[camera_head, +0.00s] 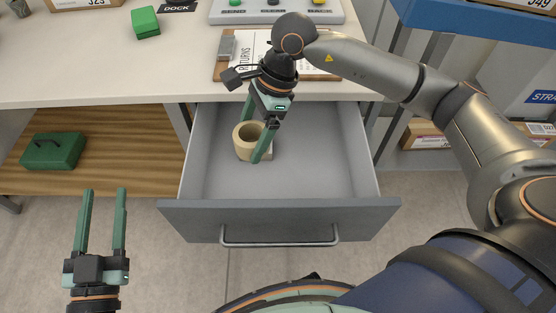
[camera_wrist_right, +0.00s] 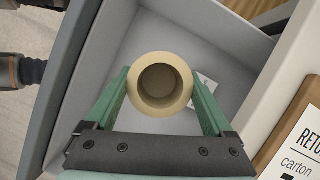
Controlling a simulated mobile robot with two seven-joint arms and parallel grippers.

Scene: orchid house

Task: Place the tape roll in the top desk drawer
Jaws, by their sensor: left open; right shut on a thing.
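The tan tape roll (camera_head: 242,141) is inside the open grey top drawer (camera_head: 320,170), toward its left side. My right gripper (camera_head: 258,142) reaches down into the drawer and is shut on the tape roll, one finger on each side. In the right wrist view the tape roll (camera_wrist_right: 161,84) sits between the two green fingers (camera_wrist_right: 160,100), its round hole facing the camera. I cannot tell whether it touches the drawer floor. My left gripper (camera_head: 99,222) is open and empty, over the floor left of the drawer front.
A metal handle (camera_head: 280,241) runs along the drawer front. Above is the white desk top (camera_head: 80,60) with a green block (camera_head: 145,22), a clipboard (camera_head: 228,62) and a button panel (camera_head: 275,12). A green case (camera_head: 53,150) lies on the wooden shelf. The drawer's right half is empty.

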